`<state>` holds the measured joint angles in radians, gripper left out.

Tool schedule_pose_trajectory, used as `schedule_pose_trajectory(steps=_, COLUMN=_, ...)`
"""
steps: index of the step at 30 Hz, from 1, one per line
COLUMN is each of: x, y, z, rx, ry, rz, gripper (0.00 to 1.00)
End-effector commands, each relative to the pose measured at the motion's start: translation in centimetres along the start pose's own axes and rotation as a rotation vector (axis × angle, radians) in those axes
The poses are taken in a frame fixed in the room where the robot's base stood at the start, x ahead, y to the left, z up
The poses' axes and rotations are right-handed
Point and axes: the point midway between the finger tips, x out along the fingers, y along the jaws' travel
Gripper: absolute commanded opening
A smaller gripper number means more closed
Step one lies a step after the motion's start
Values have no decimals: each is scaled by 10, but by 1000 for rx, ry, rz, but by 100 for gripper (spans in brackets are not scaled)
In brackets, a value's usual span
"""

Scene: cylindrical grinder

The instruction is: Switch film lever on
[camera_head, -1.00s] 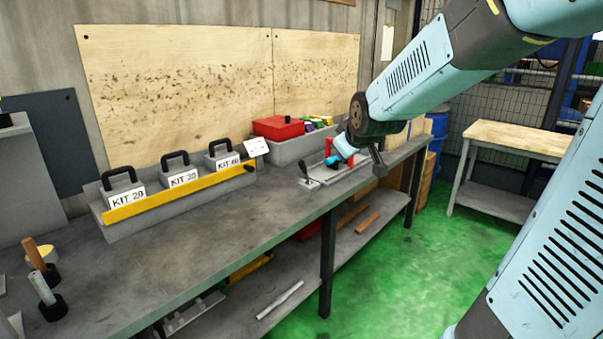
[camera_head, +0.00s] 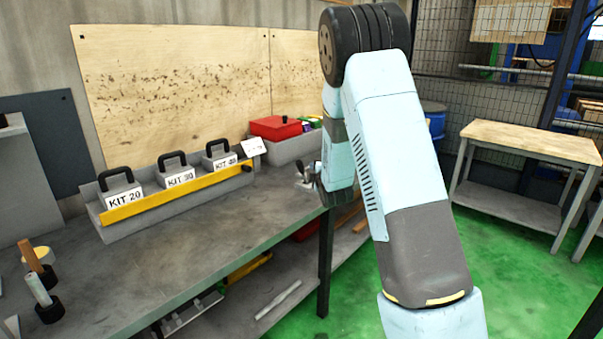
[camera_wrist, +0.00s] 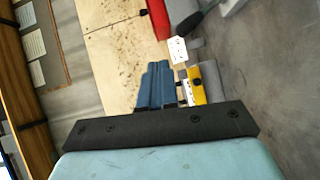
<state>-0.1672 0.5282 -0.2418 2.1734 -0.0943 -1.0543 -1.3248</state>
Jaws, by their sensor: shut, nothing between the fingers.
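A small lever (camera_head: 304,171), which looks like the film lever, stands at the far end of the bench in the head view, just left of my wrist. A dark handle (camera_wrist: 189,23), likely the same lever, slants across the top of the wrist view. My gripper (camera_wrist: 157,66) shows in the wrist view as blue fingers held together, with nothing between them. The handle lies beyond and to the right of the fingertips in that picture, apart from them. In the head view, my arm hides the gripper and the fixture beside the lever.
A tray (camera_head: 149,221) with several KIT blocks and a yellow rail (camera_head: 180,196) stands along the bench. A red box (camera_head: 275,127) is behind the lever, near a white card (camera_head: 253,147). A side table (camera_head: 530,140) stands at right.

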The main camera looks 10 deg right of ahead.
Motion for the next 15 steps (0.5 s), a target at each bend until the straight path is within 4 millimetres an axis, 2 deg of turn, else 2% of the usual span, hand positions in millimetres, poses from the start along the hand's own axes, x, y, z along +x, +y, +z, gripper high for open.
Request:
schedule_pose_trajectory(steps=1, x=7, y=-16, z=-1, rx=-49, ry=14, rz=20, gripper=0)
schedule_pose_trajectory(steps=9, x=24, y=-74, z=-9, rx=-309, ry=85, rz=178, gripper=0)
schedule_pose_trajectory(steps=15, x=24, y=-102, z=-14, rx=-427, ry=116, rz=262, gripper=0)
